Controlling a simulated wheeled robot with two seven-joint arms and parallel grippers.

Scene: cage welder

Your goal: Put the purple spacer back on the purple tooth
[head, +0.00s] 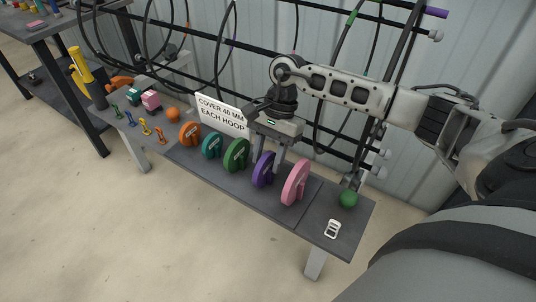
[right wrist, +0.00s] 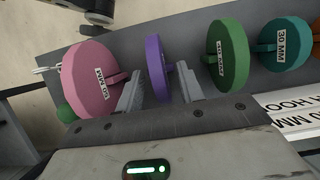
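The purple spacer (head: 263,170) is an upright disc standing on the grey bench between a green disc and a pink disc. In the right wrist view, my right gripper's two fingers (right wrist: 160,90) are apart, one on each side of the purple disc, with gaps visible. A bar with a purple end (head: 435,12) is at the top right of the rack; I cannot tell whether it is the purple tooth. My left gripper is not in view.
The green disc (head: 236,155) and pink disc (head: 295,182) stand close on either side. Teal and orange discs stand farther left. A white sign (head: 222,115) stands behind. A green ball (head: 348,198) and white buckle (head: 332,229) lie at the right end.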

